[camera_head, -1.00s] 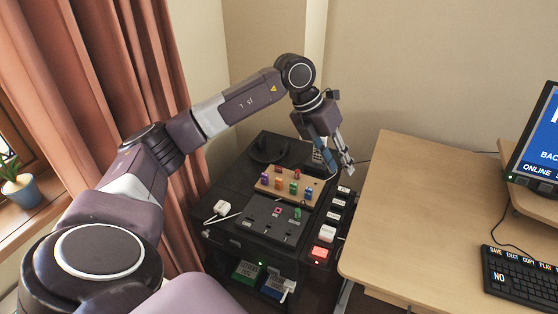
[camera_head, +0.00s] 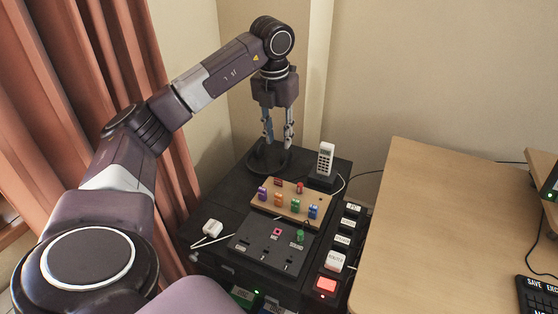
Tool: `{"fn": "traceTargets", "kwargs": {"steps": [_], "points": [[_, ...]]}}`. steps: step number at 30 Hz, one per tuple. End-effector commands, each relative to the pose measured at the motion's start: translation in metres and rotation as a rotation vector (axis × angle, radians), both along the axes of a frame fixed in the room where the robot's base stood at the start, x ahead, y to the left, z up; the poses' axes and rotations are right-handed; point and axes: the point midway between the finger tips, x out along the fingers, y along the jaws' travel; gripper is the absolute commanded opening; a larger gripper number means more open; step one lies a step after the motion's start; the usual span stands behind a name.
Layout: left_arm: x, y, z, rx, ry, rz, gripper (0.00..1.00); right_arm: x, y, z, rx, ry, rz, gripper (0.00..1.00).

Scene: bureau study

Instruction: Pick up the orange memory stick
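The orange memory stick (camera_head: 279,200) stands upright in a wooden board (camera_head: 269,207) on top of a black cabinet. A purple stick (camera_head: 262,194) stands to its left, and a green stick (camera_head: 295,206) and a blue stick (camera_head: 313,212) to its right. Two red pieces (camera_head: 300,187) are in the back of the board. My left gripper (camera_head: 278,145) points down behind the board, in front of or above a round black stand (camera_head: 259,163). Its two fingers are apart with nothing visible between them. My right gripper is not in view.
A white handset (camera_head: 325,158) stands in a dock behind the board at right. In front lies a dark panel (camera_head: 262,244) with a pink socket and a green piece. A white adapter (camera_head: 212,227) is at left, labelled buttons (camera_head: 336,261) at right. A wooden desk (camera_head: 440,220) stands further right.

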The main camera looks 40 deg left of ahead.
Motion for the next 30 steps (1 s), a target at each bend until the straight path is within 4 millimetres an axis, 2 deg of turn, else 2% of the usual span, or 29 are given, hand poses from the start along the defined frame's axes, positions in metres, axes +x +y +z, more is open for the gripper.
{"fn": "traceTargets", "kwargs": {"steps": [1,7,11,18,24,30], "points": [[0.000,0.000,-0.012,0.000,0.000,0.000,0.28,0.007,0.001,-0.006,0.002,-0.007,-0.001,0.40],[0.000,0.000,-0.039,-0.001,0.000,0.000,0.28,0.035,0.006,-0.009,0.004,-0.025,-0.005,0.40],[0.000,0.000,-0.068,-0.001,0.001,-0.001,0.28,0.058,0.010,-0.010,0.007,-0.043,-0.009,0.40],[0.000,0.000,-0.124,-0.001,0.000,-0.001,0.28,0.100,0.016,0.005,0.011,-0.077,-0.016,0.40],[0.000,0.000,-0.150,-0.001,0.000,-0.001,0.28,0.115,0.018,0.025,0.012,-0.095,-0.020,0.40],[0.000,0.000,-0.160,-0.001,0.001,-0.001,0.28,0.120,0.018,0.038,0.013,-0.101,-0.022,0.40]]}}
